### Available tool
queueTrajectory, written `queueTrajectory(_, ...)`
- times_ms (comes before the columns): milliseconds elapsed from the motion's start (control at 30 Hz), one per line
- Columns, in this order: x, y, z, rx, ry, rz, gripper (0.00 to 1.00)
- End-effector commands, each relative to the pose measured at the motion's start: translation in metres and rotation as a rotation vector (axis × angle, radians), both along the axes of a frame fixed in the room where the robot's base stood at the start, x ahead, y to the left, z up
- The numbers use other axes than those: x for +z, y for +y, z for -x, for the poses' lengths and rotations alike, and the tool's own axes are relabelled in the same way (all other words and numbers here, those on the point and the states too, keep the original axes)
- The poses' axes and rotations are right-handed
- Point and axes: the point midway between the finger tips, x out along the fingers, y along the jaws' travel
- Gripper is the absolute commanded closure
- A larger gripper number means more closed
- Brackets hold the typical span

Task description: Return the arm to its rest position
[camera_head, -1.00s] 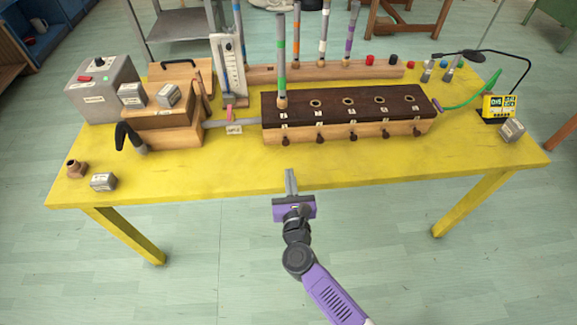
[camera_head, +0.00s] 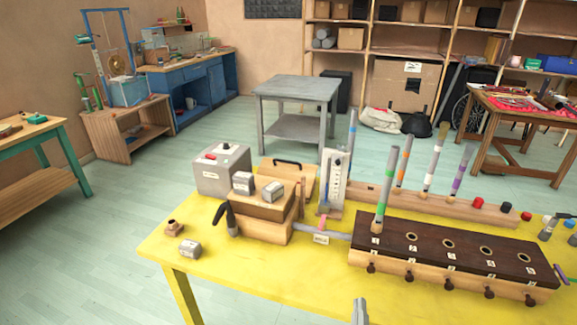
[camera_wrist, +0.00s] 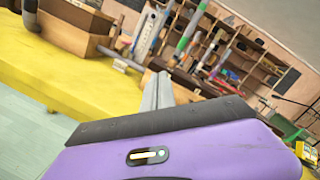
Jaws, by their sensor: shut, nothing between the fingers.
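My gripper (camera_head: 360,311) shows only as grey fingertips at the bottom edge of the head view, in front of the yellow table. In the wrist view the fingers of my gripper (camera_wrist: 157,92) are shut together with nothing between them. The purple gripper body fills the lower part of that view. The rest of my arm is out of the head view. The yellow table (camera_head: 262,280) carries a dark-topped block with numbered holes (camera_head: 455,252), and a tube with a green band (camera_head: 386,190) stands in its first hole.
A wooden box with a dark handle (camera_head: 262,220), a grey control box (camera_head: 221,170) and a white gauge stand (camera_head: 334,180) are on the table. Banded tubes stand in a rear rack (camera_head: 455,200). A grey side table (camera_head: 297,90) stands behind, with open floor at left.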

Motion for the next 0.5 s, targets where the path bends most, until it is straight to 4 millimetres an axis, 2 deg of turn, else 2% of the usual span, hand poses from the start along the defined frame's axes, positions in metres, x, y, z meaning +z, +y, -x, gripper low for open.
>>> queueTrajectory(100, 0.020, 0.002, 0.036, 0.021, 0.016, 0.391, 1.00)
queueTrajectory(300, 0.045, 0.001, 0.116, 0.026, 0.069, 1.084, 1.00)
queueTrajectory(500, 0.062, -0.006, 0.192, 0.034, 0.140, 1.651, 1.00)
